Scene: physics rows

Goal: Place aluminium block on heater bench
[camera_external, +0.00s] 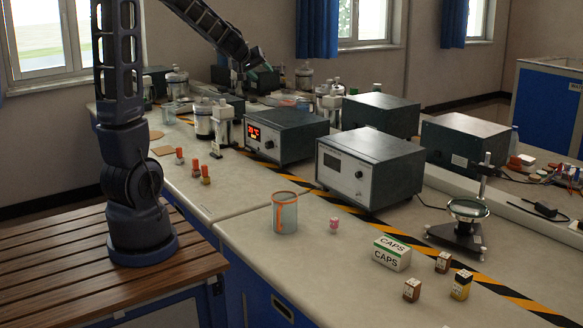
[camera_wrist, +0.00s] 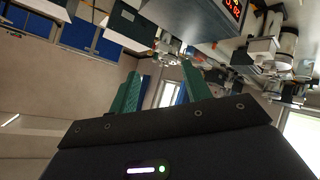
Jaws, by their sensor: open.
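My gripper (camera_external: 268,67) is at the end of my arm, which reaches over the far part of the long bench. In the wrist view its two green fingers (camera_wrist: 160,88) stand apart with nothing between them. I cannot pick out an aluminium block for certain in either view. No thing is clearly marked as the heater bench. A dark box with a lit red display (camera_external: 286,135) stands mid-bench, and its display also shows at the top of the tilted wrist view (camera_wrist: 236,10). Small things under my gripper are too small to tell.
Metal-lidded vessels (camera_external: 204,119) stand near the box. Another dark instrument box (camera_external: 368,166) stands nearer. A glass beaker (camera_external: 285,214), a pink figure (camera_external: 334,225), a CAPS box (camera_external: 392,254) and a stand with a glass dish (camera_external: 467,210) occupy the near bench. The front bench edge is mostly clear.

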